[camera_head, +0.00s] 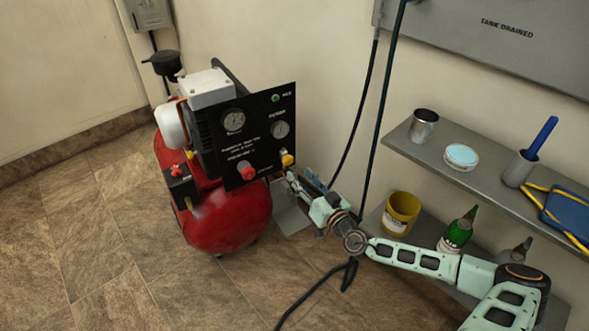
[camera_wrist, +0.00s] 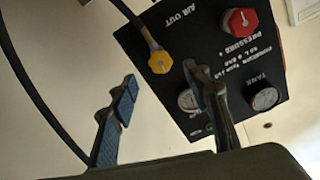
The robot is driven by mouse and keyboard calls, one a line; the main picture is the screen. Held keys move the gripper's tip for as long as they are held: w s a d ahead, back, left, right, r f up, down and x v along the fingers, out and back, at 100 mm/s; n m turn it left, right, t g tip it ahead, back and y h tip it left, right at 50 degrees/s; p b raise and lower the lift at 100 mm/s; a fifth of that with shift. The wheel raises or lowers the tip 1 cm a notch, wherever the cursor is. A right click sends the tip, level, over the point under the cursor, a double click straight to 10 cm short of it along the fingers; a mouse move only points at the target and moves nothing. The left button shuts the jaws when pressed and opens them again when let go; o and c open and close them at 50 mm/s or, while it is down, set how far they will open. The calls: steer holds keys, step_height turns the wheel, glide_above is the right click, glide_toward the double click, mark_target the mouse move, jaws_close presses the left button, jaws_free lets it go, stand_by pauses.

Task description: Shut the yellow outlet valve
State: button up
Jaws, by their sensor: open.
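The yellow outlet valve (camera_head: 287,159) sits at the lower right corner of the black control panel (camera_head: 262,110) on the red compressor. In the wrist view the yellow valve (camera_wrist: 160,62) shows beside the "AIR OUT" label, with a dark stem or hose running from it to the upper left. My gripper (camera_head: 291,181) is just below and right of the valve in the head view. In the wrist view my gripper (camera_wrist: 165,85) is open and empty, its two fingers apart, with the valve showing between and beyond the tips. Whether a finger touches it I cannot tell.
A red pressure knob (camera_head: 246,170) is left of the valve, with gauges (camera_head: 233,121) above. The red tank (camera_head: 228,222) stands below. Shelves at right hold a metal cup (camera_head: 423,125), a yellow can (camera_head: 400,212) and a green bottle (camera_head: 458,231). Black cables hang behind my arm.

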steer(key=shift+v, duration=2.3)
